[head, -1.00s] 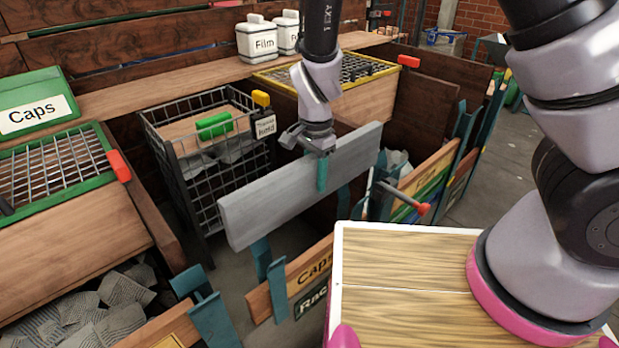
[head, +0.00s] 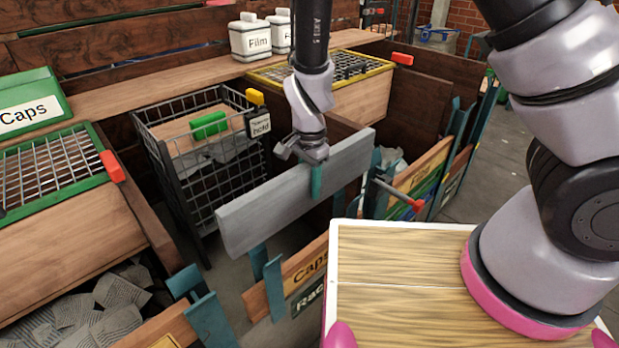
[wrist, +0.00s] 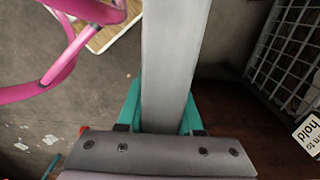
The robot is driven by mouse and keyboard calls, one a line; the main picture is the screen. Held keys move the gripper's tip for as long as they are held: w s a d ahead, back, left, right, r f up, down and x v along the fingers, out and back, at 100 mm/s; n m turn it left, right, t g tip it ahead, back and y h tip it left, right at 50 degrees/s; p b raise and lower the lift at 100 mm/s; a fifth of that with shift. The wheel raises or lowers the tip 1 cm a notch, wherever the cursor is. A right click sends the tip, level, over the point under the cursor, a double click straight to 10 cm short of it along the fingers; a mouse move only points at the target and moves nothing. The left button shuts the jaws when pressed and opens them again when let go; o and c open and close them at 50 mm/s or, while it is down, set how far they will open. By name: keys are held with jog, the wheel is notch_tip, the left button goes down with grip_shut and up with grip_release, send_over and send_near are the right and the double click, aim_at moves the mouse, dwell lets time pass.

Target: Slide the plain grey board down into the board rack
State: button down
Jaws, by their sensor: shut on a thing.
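The plain grey board (head: 275,205) is long and stands on edge, running from lower left to upper right in the head view. My gripper (head: 317,180) is shut on its top edge, right of the middle, with teal fingers on either side. In the wrist view the board (wrist: 176,50) passes between the teal fingers of my gripper (wrist: 162,118). Teal slotted uprights of the board rack (head: 274,288) show below the board's left part, and more stand by its right end. The board hides parts of them, so I cannot tell whether its lower edge is in the slots.
A red-tipped bar (head: 400,195) sticks out near the right end.

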aim_at(310, 204)
notch_tip(310, 204, down, 16)
jog(key=shift+r, duration=0.1)
dwell(0.7)
dwell(0.3)
jog(key=shift+f, duration=0.75)
jog(key=shift+c, duration=2.4)
grip_release()
jog(key=shift+r, duration=0.1)
notch_tip(310, 204, up, 11)
jog(key=shift+f, duration=0.15)
